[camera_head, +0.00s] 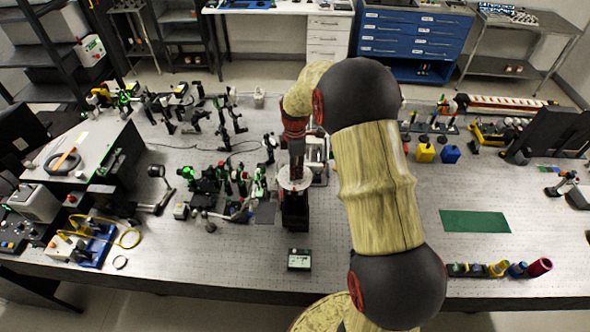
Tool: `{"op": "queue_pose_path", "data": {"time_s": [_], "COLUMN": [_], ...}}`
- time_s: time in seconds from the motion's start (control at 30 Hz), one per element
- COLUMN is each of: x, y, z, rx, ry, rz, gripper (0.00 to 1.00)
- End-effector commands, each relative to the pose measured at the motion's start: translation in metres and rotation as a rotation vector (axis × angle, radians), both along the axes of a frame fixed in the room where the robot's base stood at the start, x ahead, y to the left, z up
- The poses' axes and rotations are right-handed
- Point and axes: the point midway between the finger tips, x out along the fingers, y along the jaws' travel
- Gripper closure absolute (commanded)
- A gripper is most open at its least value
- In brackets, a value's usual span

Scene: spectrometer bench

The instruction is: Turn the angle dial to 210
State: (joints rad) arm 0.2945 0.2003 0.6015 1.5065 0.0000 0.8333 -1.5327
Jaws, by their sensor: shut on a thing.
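The angle dial (288,185) appears as a pale round disc on top of a black upright mount (295,215) near the middle of the bench. My gripper (296,172) points down over the dial from above and is shut on it. The fingertips are small and dark, so the exact contact is hard to make out. The dial's markings are too small to read.
Several optics on posts (225,178) crowd the bench left of the dial. A pale boxed device (317,160) stands close behind right. A green mat (475,222) and a row of coloured cylinders (500,268) lie to the right. My arm hides part of the bench centre.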

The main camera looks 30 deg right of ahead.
Motion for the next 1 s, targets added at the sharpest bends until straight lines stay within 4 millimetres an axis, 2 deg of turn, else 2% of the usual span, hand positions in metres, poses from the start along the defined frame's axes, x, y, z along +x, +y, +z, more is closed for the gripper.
{"op": "queue_pose_path", "data": {"time_s": [0.27,0.47,1.0], "x": [0.0002,0.0003,0.0002], "y": [-0.0001,-0.0001,-0.0001], "z": [-0.0001,-0.0009,-0.0016], "rx": [0.000,0.000,0.000], "ry": [-0.001,-0.001,-0.001], "rz": [-0.016,-0.094,-0.564], "gripper": [1.00,1.00,1.00]}}
